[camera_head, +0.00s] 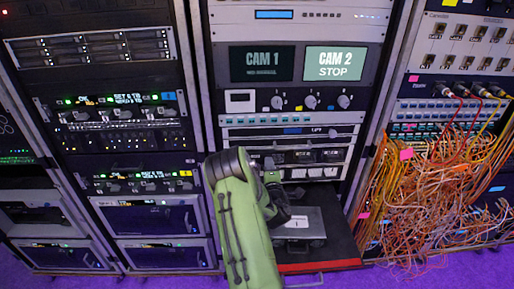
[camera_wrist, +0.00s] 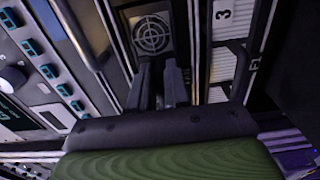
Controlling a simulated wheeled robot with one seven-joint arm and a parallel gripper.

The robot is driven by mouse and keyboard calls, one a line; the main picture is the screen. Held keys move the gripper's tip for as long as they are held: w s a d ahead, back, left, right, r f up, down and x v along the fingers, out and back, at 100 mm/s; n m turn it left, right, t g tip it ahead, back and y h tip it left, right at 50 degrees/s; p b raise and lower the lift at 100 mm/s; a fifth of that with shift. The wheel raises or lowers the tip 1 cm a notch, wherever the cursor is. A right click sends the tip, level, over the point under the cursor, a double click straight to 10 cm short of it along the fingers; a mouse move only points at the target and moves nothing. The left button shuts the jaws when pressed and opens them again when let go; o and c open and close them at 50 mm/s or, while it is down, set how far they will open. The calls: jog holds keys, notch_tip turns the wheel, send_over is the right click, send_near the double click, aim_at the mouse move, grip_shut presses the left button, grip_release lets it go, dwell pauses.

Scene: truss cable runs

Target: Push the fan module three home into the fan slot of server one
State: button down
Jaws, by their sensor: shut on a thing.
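My gripper (camera_wrist: 160,75) is shut, with its two dark fingers at the near end of a dark fan module (camera_wrist: 152,36) in the wrist view. The module has a round ringed grille facing me and sits between metal rails in the rack front. How deep it sits in the slot is hard to tell. In the head view my green arm reaches the middle rack, and my gripper (camera_head: 272,180) is at the server front (camera_head: 310,157), partly hidden by my arm. The fan module cannot be made out there.
A grey box (camera_head: 303,229) with a white label lies on a pulled-out, red-edged shelf (camera_head: 320,264) below the server. Tangled orange cables (camera_head: 420,205) hang from the right rack. Equipment racks (camera_head: 115,110) stand to the left. Purple floor shows in front.

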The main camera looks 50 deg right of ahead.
jog(key=shift+s+a, duration=0.25)
jog(key=shift+b+v, duration=1.95)
jog(key=shift+v, duration=0.65)
jog(key=c, duration=1)
grip_release()
